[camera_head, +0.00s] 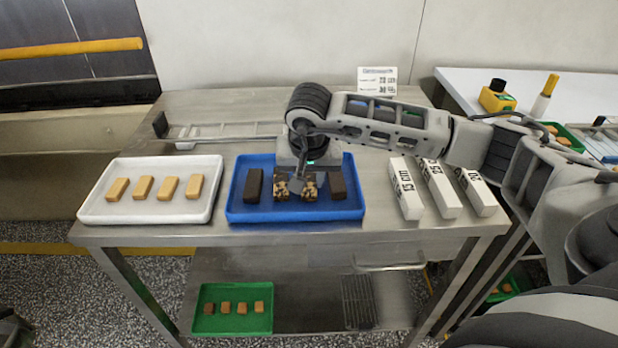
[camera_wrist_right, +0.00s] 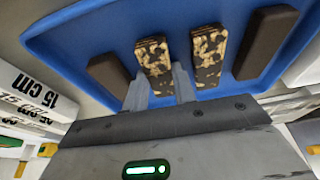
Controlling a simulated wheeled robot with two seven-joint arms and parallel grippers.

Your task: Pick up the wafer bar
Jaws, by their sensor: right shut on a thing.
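Two speckled brown-and-cream bars lie side by side in the blue tray (camera_head: 243,213). One is at the left (camera_head: 281,188) and one at the right (camera_head: 311,187), with a plain dark bar on each outer side. Which of these is called the wafer bar I cannot tell by a label. My right gripper (camera_head: 298,184) reaches down into the tray. In the right wrist view its fingers (camera_wrist_right: 160,88) are shut on one speckled bar (camera_wrist_right: 154,56), the one at the right in the head view. The other speckled bar (camera_wrist_right: 209,52) lies free beside it. My left gripper is out of view.
A white tray (camera_head: 88,210) with several tan bars stands left of the blue tray. Several white labelled blocks (camera_head: 438,188) stand to the right. A metal rack (camera_head: 215,132) and a sign (camera_head: 377,79) are behind. A green tray (camera_head: 233,328) is on the lower shelf.

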